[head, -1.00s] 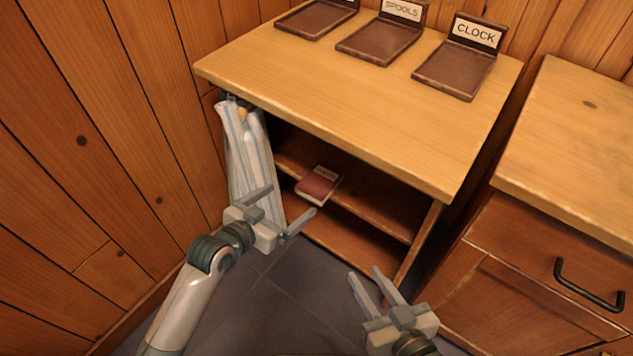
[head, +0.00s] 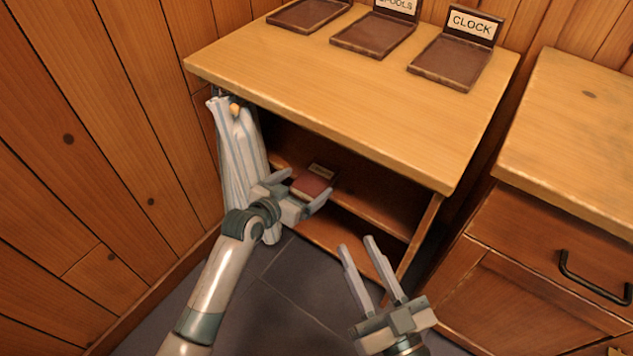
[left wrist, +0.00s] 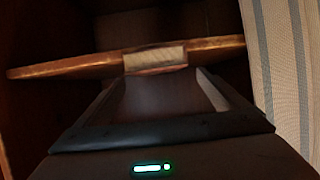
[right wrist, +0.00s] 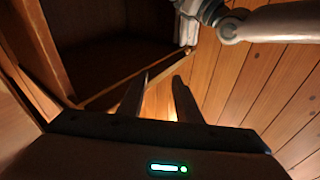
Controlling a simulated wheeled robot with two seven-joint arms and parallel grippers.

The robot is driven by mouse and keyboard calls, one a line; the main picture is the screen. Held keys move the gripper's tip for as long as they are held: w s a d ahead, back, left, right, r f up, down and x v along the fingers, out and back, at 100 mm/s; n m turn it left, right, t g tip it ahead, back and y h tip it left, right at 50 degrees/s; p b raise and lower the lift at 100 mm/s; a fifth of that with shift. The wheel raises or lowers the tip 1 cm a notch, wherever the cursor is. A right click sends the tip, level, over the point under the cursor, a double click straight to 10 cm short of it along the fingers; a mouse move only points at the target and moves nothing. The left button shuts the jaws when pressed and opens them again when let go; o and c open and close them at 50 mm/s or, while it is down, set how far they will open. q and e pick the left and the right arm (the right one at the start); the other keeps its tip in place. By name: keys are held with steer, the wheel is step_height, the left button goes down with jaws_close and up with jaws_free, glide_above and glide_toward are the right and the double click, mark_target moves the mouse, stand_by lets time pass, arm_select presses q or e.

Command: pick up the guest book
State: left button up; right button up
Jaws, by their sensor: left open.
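The guest book (head: 311,185), dark red with a pale label at its far end, lies flat on the shelf inside the open table. Its pale front edge shows in the left wrist view (left wrist: 155,57), at the shelf's front edge and between the finger lines. My left gripper (head: 305,185) is open at the front of the book, its fingers pointing towards it with one on each side. I cannot tell whether they touch it. My right gripper (head: 357,244) is open and empty, in front of the table's right side.
A striped cloth (head: 236,150) hangs at the table's left side, close to my left gripper. The tabletop (head: 330,85) overhangs the shelf (head: 375,213). Labelled trays (head: 445,62) stand on top. A cabinet (head: 530,250) stands at the right. The floor in front is clear.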

mark_target(315, 179)
arm_select(q)
steer(key=shift+w+d+f, duration=0.2)
steer(key=shift+w+d, duration=0.15)
steer(key=shift+w, duration=0.15)
arm_select(e)
steer(key=shift+s+r+t, duration=0.2)
steer(key=shift+r+t, duration=0.2)
steer(key=shift+r, duration=0.2)
arm_select(q)
steer(key=shift+f, duration=0.1)
arm_select(e)
steer(key=shift+r, duration=0.1)
arm_select(q)
steer(key=shift+w+d+f+b, duration=0.25)
steer(key=shift+w+d+b, duration=0.1)
steer(key=shift+w+b, duration=0.05)
steer(key=b+x, duration=0.1)
steer(key=x, duration=0.2)
steer(key=shift+f, duration=0.15)
steer(key=shift+w+d+f, duration=0.1)
steer(key=shift+w+d, duration=0.2)
steer(key=shift+w, duration=0.05)
arm_select(e)
steer(key=s+r+t+y, duration=0.1)
steer(key=s+r+t, duration=0.2)
steer(key=r+t, duration=0.1)
steer(key=shift+r, duration=0.85)
steer(key=shift+s, duration=0.1)
